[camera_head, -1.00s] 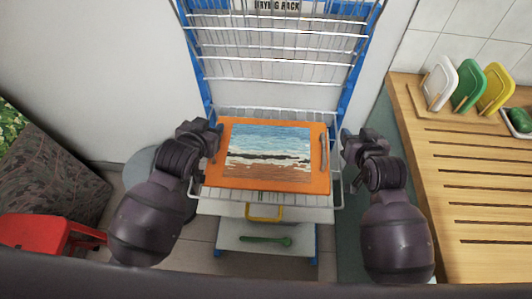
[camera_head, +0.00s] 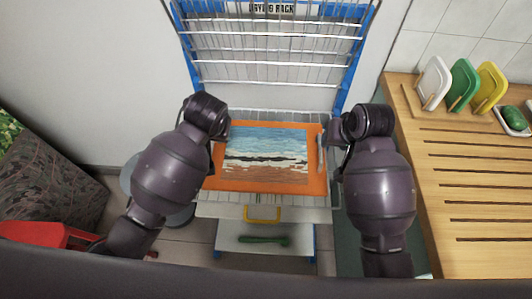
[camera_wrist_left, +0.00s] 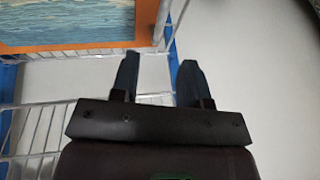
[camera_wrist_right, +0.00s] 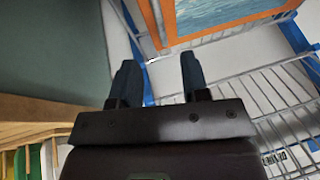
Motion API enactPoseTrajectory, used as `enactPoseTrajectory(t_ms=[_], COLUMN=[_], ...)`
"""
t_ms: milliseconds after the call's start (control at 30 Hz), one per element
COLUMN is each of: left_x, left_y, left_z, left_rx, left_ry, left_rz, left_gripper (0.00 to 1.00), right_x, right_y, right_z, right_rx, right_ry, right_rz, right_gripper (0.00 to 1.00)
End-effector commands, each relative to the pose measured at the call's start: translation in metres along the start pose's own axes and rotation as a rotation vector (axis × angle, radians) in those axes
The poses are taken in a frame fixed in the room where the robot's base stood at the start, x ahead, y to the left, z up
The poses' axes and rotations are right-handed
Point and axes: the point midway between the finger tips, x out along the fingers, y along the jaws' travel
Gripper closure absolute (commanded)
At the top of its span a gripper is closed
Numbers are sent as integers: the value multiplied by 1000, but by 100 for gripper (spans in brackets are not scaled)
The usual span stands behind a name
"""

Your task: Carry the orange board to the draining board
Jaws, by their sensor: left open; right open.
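The orange board (camera_head: 270,185) lies on the drying rack's wire shelf, with a sea-and-beach picture on its top. My left gripper (camera_head: 217,145) is at its left edge, with the fingers largely hidden by the wrist in the head view. In the left wrist view the gripper (camera_wrist_left: 158,75) is open and empty, just off the board's edge (camera_wrist_left: 146,22). My right gripper (camera_head: 335,140) is beside the board's right edge. In the right wrist view it (camera_wrist_right: 158,80) is open and empty, with the board (camera_wrist_right: 215,34) beyond the fingers. The wooden draining board (camera_head: 465,185) is at the right, grooved.
The blue-framed drying rack (camera_head: 345,90) rises behind the board. A lower shelf holds a green spoon (camera_head: 263,239); a yellow handle (camera_head: 263,213) sits above it. White, green and yellow boards (camera_head: 462,85) stand at the counter's back. The grooved area is clear. A red object (camera_head: 40,235) is lower left.

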Motion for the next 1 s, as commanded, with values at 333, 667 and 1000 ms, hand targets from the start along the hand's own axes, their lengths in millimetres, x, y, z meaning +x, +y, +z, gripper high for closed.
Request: enactPoseTrajectory(t_ms=[333, 667, 1000], left_x=[22, 74, 105], left_y=[0, 0, 0], left_z=[0, 0, 0], left_rx=[2, 1, 2], left_ry=[-2, -1, 1], left_rz=[-2, -1, 0], left_gripper=[58, 58, 58], right_x=[22, 74, 105], right_y=[0, 0, 0], right_z=[0, 0, 0], right_rx=[-1, -1, 0], right_ry=[0, -2, 1], right_rz=[0, 1, 0], right_gripper=[58, 58, 58])
